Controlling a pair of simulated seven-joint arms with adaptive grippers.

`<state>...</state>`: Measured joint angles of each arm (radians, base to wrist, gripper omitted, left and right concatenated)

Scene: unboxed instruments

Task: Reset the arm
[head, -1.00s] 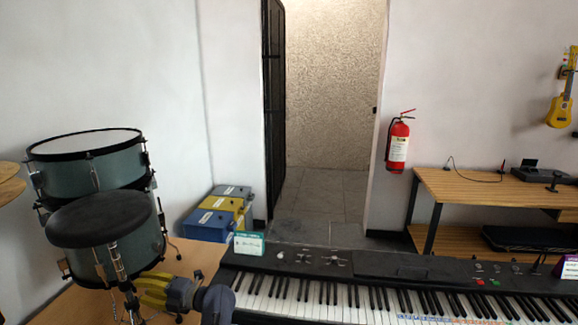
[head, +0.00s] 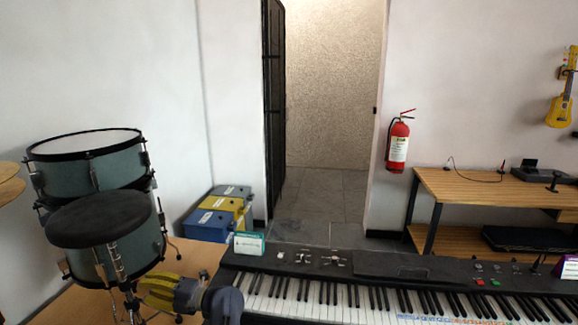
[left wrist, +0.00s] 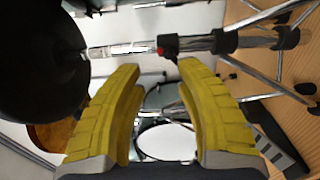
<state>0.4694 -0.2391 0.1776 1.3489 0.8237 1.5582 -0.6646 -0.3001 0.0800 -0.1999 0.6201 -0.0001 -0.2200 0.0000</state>
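My left gripper (head: 150,292) has yellow fingers and reaches left at the bottom of the head view, near the foot of the drum set. In the left wrist view the fingers (left wrist: 158,72) are apart with a clear gap, and nothing is held. Beyond them a chrome pole (left wrist: 130,48) with black collars and a red part runs across the picture. A round black seat (head: 100,219) stands in front of a green drum (head: 93,172). My right gripper is not in view.
A keyboard (head: 405,268) lies across the front right, with a small green-and-white card (head: 249,244) at its back left. Blue and yellow boxes (head: 230,207) stand by the wall. A wooden desk (head: 485,188) is at the right, beside a red extinguisher (head: 398,145).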

